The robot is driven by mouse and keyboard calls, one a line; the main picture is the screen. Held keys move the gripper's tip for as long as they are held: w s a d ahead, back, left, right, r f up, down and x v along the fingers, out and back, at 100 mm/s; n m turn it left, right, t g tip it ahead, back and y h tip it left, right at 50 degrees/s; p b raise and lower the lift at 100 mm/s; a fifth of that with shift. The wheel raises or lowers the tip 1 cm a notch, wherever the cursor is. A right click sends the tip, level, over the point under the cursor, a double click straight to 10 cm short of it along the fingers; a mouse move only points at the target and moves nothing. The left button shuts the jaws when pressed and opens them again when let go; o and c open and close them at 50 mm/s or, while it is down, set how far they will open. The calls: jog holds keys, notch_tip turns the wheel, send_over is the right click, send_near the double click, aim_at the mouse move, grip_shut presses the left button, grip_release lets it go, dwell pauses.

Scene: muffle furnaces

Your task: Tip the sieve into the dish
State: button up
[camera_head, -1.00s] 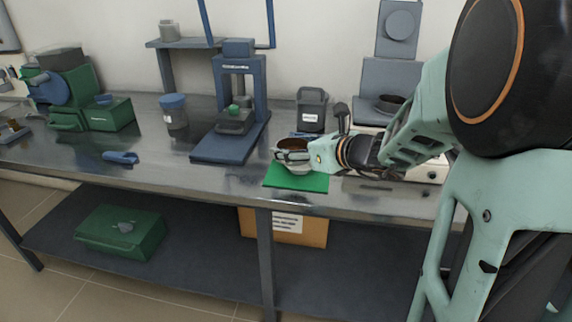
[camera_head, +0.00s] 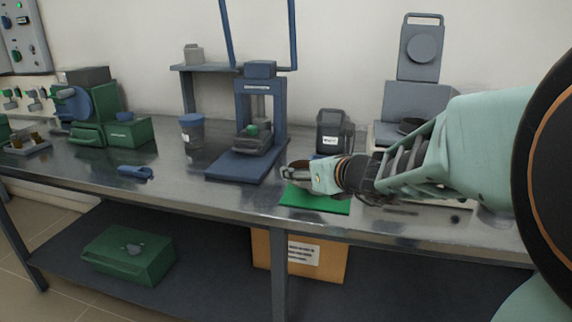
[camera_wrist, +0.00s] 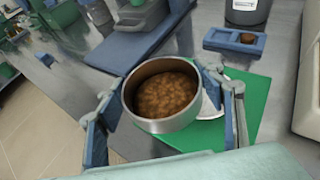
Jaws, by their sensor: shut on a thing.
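The sieve (camera_wrist: 165,97), a round metal pan with brown granular material in it, is between my gripper's fingers (camera_wrist: 168,108) in the wrist view. My gripper is shut on it. The sieve looks roughly level, above or at the green mat (camera_wrist: 252,100). A pale rim or plate, possibly the dish (camera_wrist: 210,106), shows at the sieve's right side on the mat; the sieve and a finger hide most of it. In the head view my gripper (camera_head: 297,173) is over the back left of the mat (camera_head: 318,203), and the sieve is mostly hidden.
A blue two-well tray (camera_wrist: 234,41) lies behind the mat. A dark lidded canister (camera_head: 334,132) stands behind my gripper. A blue press (camera_head: 256,120) is to the left, and a dark bowl (camera_head: 411,125) sits on the instrument at right. The bench is clear around the blue clamp (camera_head: 135,172).

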jog(key=shift+f+b, duration=0.4)
jog(key=shift+f, duration=0.3)
jog(key=shift+r+p, duration=0.35)
jog(key=shift+p, duration=0.2)
jog(key=shift+r+m+p, duration=0.1)
jog(key=shift+m+p, duration=0.2)
jog(key=shift+p, duration=0.2)
jog(key=shift+y+p, duration=0.3)
jog(key=shift+p, duration=0.2)
jog(key=shift+r+m+y+p, duration=0.3)
jog(key=shift+m+p, duration=0.3)
jog(key=shift+p, duration=0.45)
jog(key=shift+p, duration=0.35)
